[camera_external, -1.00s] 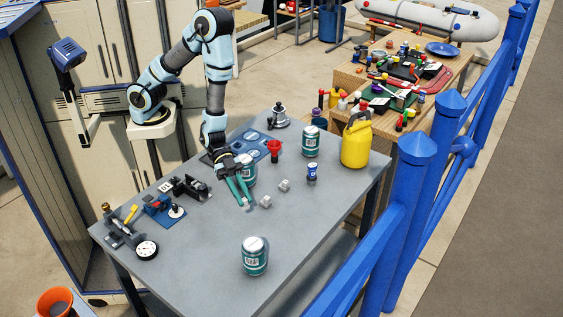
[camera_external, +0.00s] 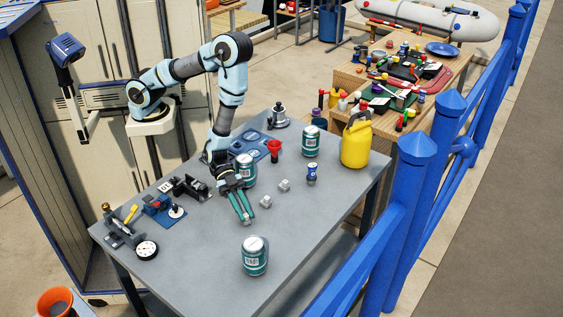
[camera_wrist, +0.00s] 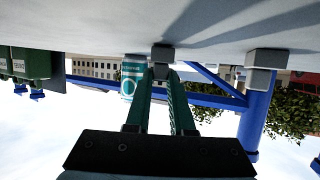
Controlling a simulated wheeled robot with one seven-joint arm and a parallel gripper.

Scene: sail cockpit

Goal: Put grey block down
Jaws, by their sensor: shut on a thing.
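My gripper (camera_external: 246,219) reaches low over the middle of the grey table (camera_external: 190,240), its green fingers pointing toward the front. In the wrist view, which is upside down, the fingers (camera_wrist: 161,74) are shut on a small grey block (camera_wrist: 162,53) at their tips. The block is at or just above the tabletop; I cannot tell if it touches. In the external view the fingertips mostly hide it. Two other grey blocks stand on the table right of the fingertips, a nearer one (camera_external: 265,201) and a farther one (camera_external: 284,185). One grey block (camera_wrist: 265,58) also shows in the wrist view.
A green can (camera_external: 255,257) stands in front of my gripper and another (camera_external: 246,168) close behind the fingers. A third can (camera_external: 311,141), a small blue can (camera_external: 312,174), a red funnel (camera_external: 274,148) and a yellow jug (camera_external: 356,142) stand farther back.

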